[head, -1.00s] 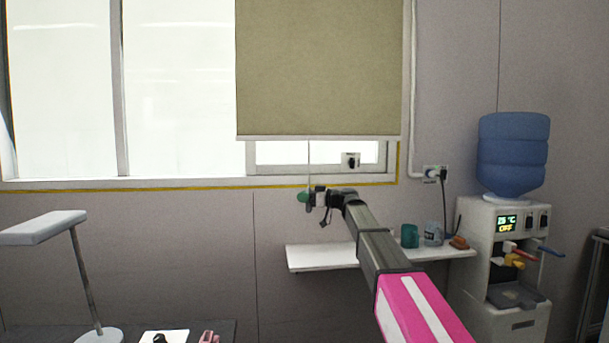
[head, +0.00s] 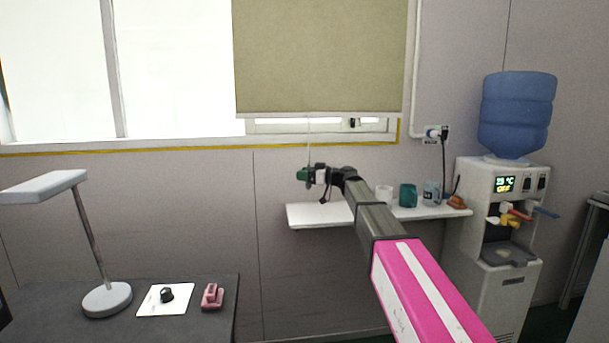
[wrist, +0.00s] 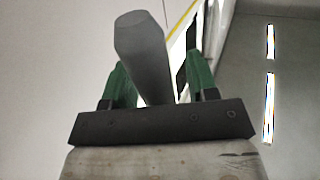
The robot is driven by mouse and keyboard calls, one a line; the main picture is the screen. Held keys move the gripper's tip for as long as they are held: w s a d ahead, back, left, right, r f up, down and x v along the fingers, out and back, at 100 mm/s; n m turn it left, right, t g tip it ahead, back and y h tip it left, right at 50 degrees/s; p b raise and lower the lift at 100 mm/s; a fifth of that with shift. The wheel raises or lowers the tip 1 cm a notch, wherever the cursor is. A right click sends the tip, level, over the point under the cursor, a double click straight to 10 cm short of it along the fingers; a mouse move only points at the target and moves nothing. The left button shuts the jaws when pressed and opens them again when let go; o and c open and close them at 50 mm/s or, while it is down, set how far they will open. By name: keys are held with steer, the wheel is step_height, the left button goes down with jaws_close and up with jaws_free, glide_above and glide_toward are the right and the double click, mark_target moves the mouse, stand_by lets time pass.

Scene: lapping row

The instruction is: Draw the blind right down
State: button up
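The olive roller blind (head: 318,60) covers most of the right part of the window, with its pale bottom bar (head: 318,114) a little above the window's lower frame. A thin cord hangs from the bar to my gripper (head: 307,175), below the sill. In the wrist view a grey tapered pull (wrist: 145,50) stands between the green fingers of my gripper (wrist: 163,80). I take the fingers to be shut on it, since blind and gripper move together. The contact itself is hard to see.
A white wall shelf (head: 325,215) with several mugs and a brown object lies just below and right of my gripper. A water dispenser (head: 500,190) stands at right. A dark desk (head: 100,325) with a lamp (head: 107,298) is at lower left.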

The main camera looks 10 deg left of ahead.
steer(key=s+d, duration=0.2)
steer(key=d, duration=0.8)
steer(key=shift+d, duration=0.35)
